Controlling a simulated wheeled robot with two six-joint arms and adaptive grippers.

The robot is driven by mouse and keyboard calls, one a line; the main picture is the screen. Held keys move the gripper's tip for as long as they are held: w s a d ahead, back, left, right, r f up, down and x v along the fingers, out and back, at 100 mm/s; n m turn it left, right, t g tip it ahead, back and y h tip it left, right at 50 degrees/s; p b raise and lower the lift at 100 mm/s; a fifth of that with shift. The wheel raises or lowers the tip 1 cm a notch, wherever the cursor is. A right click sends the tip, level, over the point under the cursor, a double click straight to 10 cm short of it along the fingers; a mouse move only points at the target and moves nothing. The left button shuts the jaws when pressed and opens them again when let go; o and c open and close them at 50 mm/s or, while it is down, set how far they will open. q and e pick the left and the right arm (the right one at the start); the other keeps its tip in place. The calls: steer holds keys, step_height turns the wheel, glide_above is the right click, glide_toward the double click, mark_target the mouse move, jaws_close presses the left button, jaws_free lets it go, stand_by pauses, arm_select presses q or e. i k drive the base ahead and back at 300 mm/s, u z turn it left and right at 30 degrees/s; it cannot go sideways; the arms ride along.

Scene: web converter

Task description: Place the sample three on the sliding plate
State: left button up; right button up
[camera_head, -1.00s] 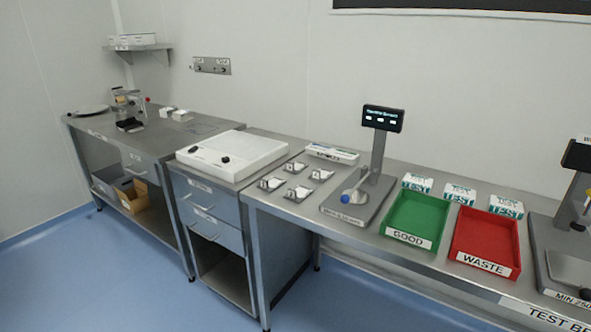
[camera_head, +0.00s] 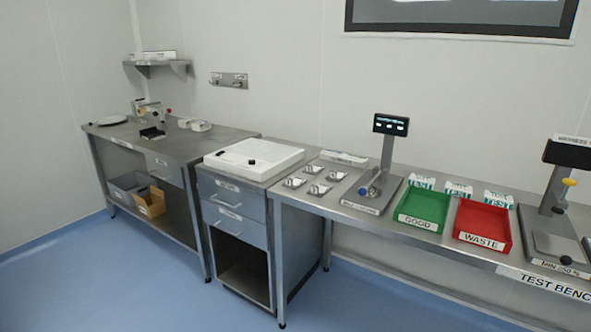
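Several small sample pieces on metal plates (camera_head: 314,190) lie on the bench in the middle of the head view. I cannot read which one is sample three. To their right stands a tester (camera_head: 372,195) with a grey base, a blue knob and a post with a dark display (camera_head: 391,124). A second tester with a flat grey plate (camera_head: 558,247) stands at the right edge, partly cut off. I cannot tell for certain which part is the sliding plate. Neither of my grippers shows in this view.
A green GOOD tray (camera_head: 421,209) and a red WASTE tray (camera_head: 482,226) sit on the bench, with several white TEST boxes (camera_head: 458,189) behind. A white flat device (camera_head: 254,158) tops the drawer cabinet (camera_head: 233,212). A steel table (camera_head: 120,136) stands left. The blue floor (camera_head: 150,290) in front is clear.

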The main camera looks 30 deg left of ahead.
mark_target(559, 245)
steer(key=u, duration=0.7)
steer(key=i, duration=1.8)
steer(key=z, duration=0.5)
